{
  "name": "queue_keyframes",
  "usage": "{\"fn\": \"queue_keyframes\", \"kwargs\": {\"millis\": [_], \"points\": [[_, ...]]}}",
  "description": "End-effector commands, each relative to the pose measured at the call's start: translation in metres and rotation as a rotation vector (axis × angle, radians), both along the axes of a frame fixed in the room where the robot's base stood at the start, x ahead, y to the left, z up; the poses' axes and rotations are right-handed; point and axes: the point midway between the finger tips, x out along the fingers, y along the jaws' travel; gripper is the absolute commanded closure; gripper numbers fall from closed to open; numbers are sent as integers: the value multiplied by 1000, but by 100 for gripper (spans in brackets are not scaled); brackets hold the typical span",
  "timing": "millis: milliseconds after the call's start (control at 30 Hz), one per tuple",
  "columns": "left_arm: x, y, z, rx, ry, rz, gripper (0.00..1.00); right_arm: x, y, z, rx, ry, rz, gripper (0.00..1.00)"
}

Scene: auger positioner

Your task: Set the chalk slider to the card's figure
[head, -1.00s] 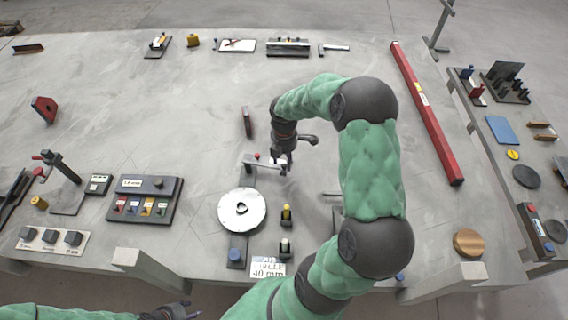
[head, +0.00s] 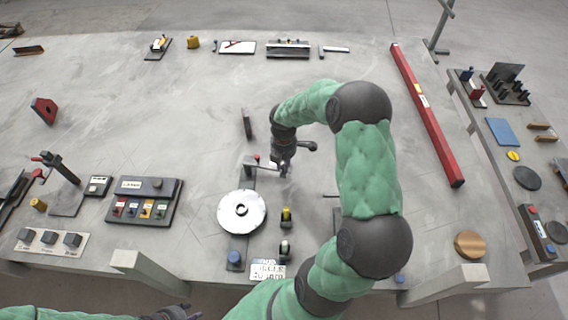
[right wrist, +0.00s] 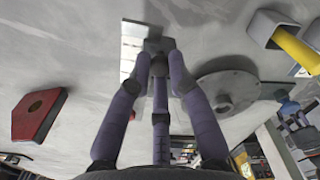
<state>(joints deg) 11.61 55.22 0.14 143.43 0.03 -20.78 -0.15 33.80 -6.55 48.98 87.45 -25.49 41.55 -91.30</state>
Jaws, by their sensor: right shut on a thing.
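The positioner stands in front of me, with a pale scale arm (head: 262,163) at its far end and a round white disc (head: 242,211) nearer to me. My right gripper (head: 283,170) is at the right end of the scale arm. In the right wrist view its fingers (right wrist: 160,66) are shut on a small dark block, the slider (right wrist: 158,45), beside the white scale (right wrist: 132,45). The scale marks are too small to read. The card (head: 268,270) at the near edge shows a figure that looks like 40 mm. My left gripper (head: 175,312) is low at the bottom edge, its fingers unclear.
A blue knob (head: 235,257) sits near the disc. Yellow-topped (head: 287,215) and dark small parts stand right of it. A dark upright plate (head: 247,123) stands beyond the scale arm. A dark tray (head: 145,200) lies left. A long red beam (head: 427,115) lies right.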

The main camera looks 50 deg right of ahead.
Motion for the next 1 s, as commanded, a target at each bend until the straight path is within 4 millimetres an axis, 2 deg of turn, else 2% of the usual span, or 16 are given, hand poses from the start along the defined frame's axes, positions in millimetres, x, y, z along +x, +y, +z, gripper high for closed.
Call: {"fn": "queue_keyframes", "kwargs": {"millis": [167, 400, 433, 500, 533, 867, 1000], "points": [[0, 0, 6, 0, 0, 0, 60, 8, 5, 1, 1, 0, 1, 100], [0, 0, 5, 0, 0, 0, 60, 8, 5, 0, 1, -1, 0, 100], [0, 0, 5, 0, 0, 0, 60, 8, 5, 0, 1, -1, 0, 77], [0, 0, 5, 0, 0, 0, 60, 8, 5, 0, 1, -1, 0, 57], [0, 0, 5, 0, 0, 0, 60, 8, 5, 0, 1, -1, 0, 56], [0, 0, 5, 0, 0, 0, 60, 8, 4, 1, 0, -1, 0, 56], [0, 0, 5, 0, 0, 0, 60, 8, 4, 12, -1, -2, 1, 56]]}}
